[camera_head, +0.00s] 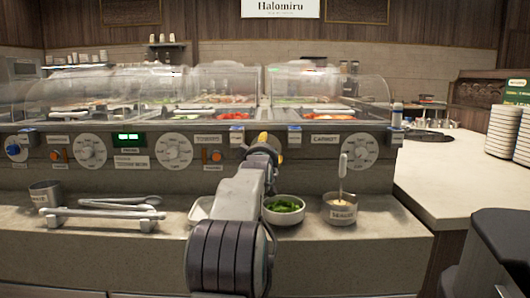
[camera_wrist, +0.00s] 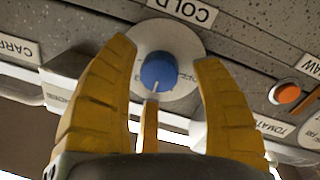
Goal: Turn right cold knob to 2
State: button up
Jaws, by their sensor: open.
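In the wrist view, a blue knob (camera_wrist: 158,72) sits on a round white dial (camera_wrist: 172,42) beside an upside-down COLD label (camera_wrist: 183,10). My gripper (camera_wrist: 165,50) is open, its yellow fingers on either side of the dial, with a gap between them and the knob. A pale mark shows on the knob's lower edge; the dial's numbers are too small or covered to read surely. In the head view, my gripper (camera_head: 264,141) is at the front panel (camera_head: 300,155) between two large dials, and my arm hides this knob.
Another blue knob (camera_head: 13,149) is at the panel's far left. An orange button (camera_wrist: 287,92) is right of the knob in the wrist view. Below the panel, the ledge holds tongs (camera_head: 100,213), a bowl of greens (camera_head: 284,209) and a sauce cup with a ladle (camera_head: 340,210).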

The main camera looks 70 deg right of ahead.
jog(key=shift+a, duration=0.1)
jog(key=v, duration=1.1)
jog(key=shift+a, duration=0.4)
jog(key=shift+s, duration=0.1)
dwell(0.5)
